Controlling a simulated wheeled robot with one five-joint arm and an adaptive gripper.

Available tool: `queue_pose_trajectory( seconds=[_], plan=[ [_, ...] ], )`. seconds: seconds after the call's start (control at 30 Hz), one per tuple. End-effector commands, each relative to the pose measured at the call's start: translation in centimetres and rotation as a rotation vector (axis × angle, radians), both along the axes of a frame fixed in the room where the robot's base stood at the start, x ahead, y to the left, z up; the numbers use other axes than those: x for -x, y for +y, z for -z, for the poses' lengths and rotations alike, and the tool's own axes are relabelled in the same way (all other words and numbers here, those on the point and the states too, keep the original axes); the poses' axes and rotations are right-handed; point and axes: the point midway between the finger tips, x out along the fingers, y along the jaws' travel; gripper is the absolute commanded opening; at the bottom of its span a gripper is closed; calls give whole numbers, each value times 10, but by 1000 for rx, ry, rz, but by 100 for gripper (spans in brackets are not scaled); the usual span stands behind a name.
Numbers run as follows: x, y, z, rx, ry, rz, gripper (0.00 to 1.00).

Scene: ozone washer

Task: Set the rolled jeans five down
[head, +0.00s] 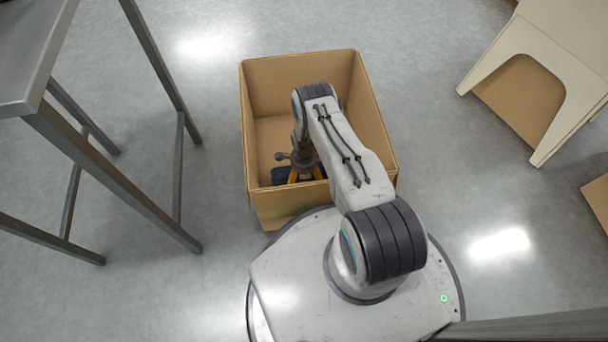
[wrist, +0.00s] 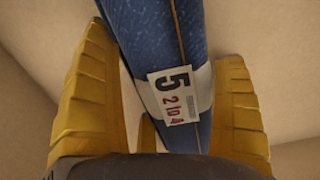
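The rolled jeans five (wrist: 150,30) are a blue denim roll with a pale band and a tag reading "5" in the wrist view. My gripper (wrist: 170,60) has its yellow fingers on either side of the roll, close against its edges, and looks shut on it. In the head view my gripper (head: 304,174) points down inside the open cardboard box (head: 262,85), near its front wall. A dark blue part of the jeans (head: 281,174) shows beside the fingers. My arm hides much of the box floor, and I cannot tell whether the roll touches it.
The box walls stand close around my gripper, with the front wall nearest. The visible back and left of the box floor look bare. A grey metal-legged table (head: 110,170) stands at left. A beige stand (head: 545,60) is at upper right, with cardboard (head: 520,95) beneath it.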

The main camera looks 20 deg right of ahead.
Motion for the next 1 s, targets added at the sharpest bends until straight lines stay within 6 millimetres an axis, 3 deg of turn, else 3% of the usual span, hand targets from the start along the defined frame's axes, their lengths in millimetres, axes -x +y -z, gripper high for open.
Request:
queue_pose_trajectory(
  seconds=[0.1,0.47,1.0],
  plan=[
    [0,0,0,0,0,0,100],
    [0,0,-7,0,-1,0,100],
    [-2,0,-94,0,-1,0,100]
  ],
)
